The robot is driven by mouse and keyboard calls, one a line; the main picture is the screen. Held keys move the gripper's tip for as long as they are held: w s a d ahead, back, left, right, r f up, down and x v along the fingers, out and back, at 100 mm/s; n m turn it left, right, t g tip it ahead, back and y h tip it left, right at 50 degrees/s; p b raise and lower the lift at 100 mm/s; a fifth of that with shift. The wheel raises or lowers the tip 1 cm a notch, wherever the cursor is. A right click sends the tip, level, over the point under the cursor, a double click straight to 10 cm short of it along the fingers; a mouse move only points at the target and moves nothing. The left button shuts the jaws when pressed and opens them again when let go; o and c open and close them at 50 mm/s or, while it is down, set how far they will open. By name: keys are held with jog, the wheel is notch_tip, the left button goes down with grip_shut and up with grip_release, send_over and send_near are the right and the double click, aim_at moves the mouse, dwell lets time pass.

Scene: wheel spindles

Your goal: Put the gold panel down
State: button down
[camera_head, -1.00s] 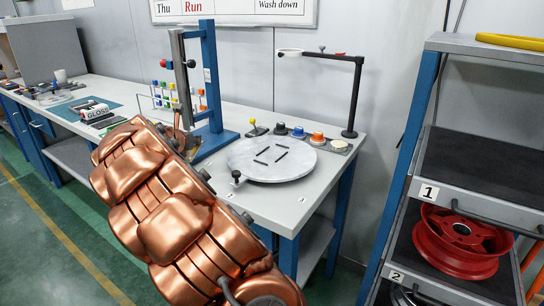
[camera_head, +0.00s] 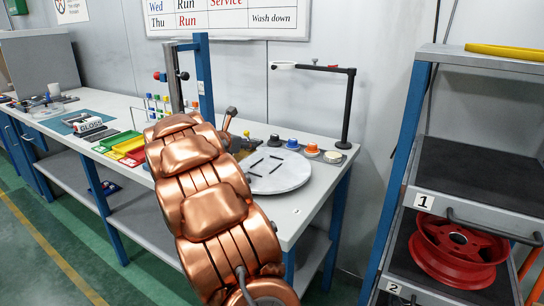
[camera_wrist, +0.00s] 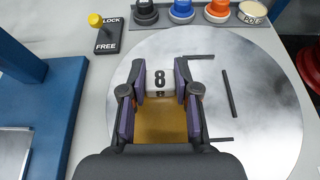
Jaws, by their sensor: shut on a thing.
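The gold panel (camera_wrist: 160,122) is between the purple-padded fingers of my gripper (camera_wrist: 160,90) in the wrist view. A white block marked 8 (camera_wrist: 160,78) shows at its far end. My gripper is shut on the panel, over the left part of a round grey plate (camera_wrist: 268,120) with dark slots. Whether the panel touches the plate cannot be told.
A blue upright stand (camera_head: 204,80) rises behind my arm. A yellow-knobbed lock lever (camera_wrist: 96,20) and several coloured knobs line the plate's far side. A black post (camera_head: 348,105) with a side arm stands behind. A shelf rack with a red wheel (camera_head: 455,250) is at right.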

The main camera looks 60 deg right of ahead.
send_over(273, 161)
jog(key=shift+w+f, duration=0.1)
jog(key=shift+f, duration=0.3)
jog(key=shift+f+b, duration=0.6)
jog(key=shift+f, duration=1.2)
jog(key=shift+f, duration=0.1)
jog(key=c, duration=0.9)
grip_release()
jog(key=shift+o, duration=0.2)
jog(key=shift+r, duration=0.2)
jog(key=v, duration=1.2)
jog(key=shift+p, duration=0.3)
